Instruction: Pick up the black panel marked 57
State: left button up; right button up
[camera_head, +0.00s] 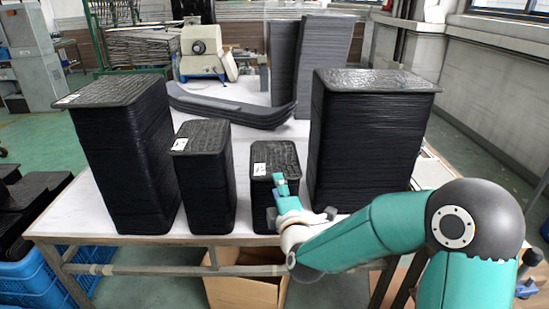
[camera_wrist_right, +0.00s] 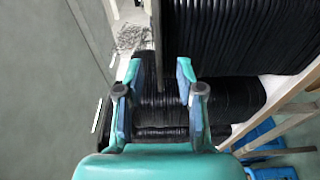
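Black panels stand in stacks on the table: a tall wide stack (camera_head: 125,160) at left, a narrower stack (camera_head: 207,185) beside it, a small stack (camera_head: 276,155) in the middle and a large stack (camera_head: 365,140) at right. White labels lie on the three left stacks; I cannot read a 57 on any. My right gripper (camera_head: 280,186) is at the front of the small stack, hiding part of it. In the right wrist view my right gripper (camera_wrist_right: 160,75) has its fingers apart, with black ridged panels beyond and between them. Contact is unclear. My left gripper is not in view.
The pale table (camera_head: 85,215) has a metal frame. Curved dark panels (camera_head: 235,109) and tall grey stacks (camera_head: 325,60) stand behind. A cardboard box (camera_head: 245,288) is below the table. Blue crates (camera_head: 45,285) with black panels are at lower left.

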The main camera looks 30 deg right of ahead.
jog(key=x, duration=0.3)
jog(key=shift+c, duration=0.3)
grip_shut()
